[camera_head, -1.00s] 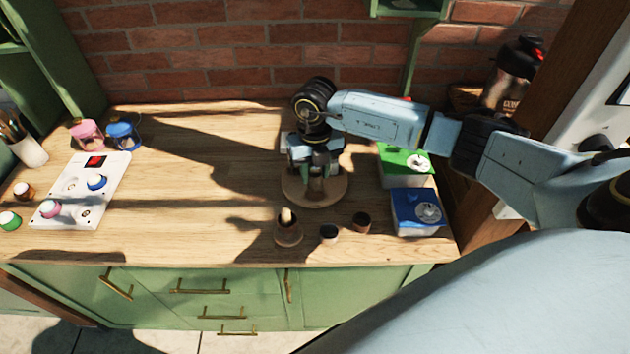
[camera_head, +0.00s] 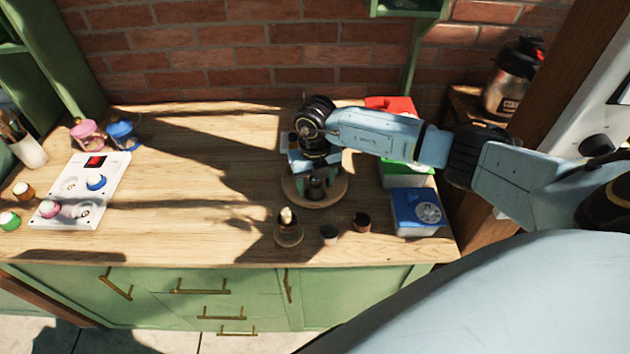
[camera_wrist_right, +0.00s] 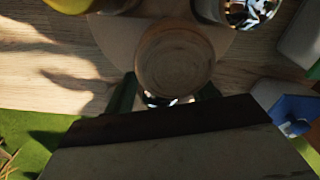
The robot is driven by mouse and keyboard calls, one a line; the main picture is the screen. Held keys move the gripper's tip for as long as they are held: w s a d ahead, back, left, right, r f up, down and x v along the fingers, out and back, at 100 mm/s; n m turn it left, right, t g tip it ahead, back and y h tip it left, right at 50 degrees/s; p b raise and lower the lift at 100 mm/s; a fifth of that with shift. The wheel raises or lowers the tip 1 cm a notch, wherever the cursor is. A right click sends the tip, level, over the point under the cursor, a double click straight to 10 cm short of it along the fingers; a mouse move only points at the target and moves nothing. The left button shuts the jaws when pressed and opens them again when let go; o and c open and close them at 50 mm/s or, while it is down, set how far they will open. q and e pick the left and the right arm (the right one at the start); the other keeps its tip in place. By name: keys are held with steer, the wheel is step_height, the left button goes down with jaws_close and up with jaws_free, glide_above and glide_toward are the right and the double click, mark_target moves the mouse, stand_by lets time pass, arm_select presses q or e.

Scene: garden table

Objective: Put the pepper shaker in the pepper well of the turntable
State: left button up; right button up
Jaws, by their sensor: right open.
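The turntable (camera_head: 337,192) is a round wooden disc on the right half of the counter. My right gripper (camera_head: 316,184) is low over its front part, pointing down, and hides much of it. In the right wrist view, a round wooden-topped piece (camera_wrist_right: 175,60) with a shiny lower part stands between the open fingers of that gripper (camera_wrist_right: 166,94). It seems to be the pepper shaker, but no label shows. Whether it sits fully in a well is hidden. Parts of other containers (camera_wrist_right: 245,12) show beside it on the disc. My left gripper is not in view.
A wooden piece with a light knob (camera_head: 288,232) and two small dark cups (camera_head: 329,234) (camera_head: 361,222) stand in front of the turntable. Blue (camera_head: 408,212), green and red boxes stand to the right. A white panel (camera_head: 108,185) lies left. The counter's middle is clear.

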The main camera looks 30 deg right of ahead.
steer(key=shift+r, duration=0.1)
step_height(320, 180, up, 12)
steer(key=shift+r, duration=0.1)
stand_by(0.4)
steer(key=shift+c, duration=0.2)
stand_by(0.8)
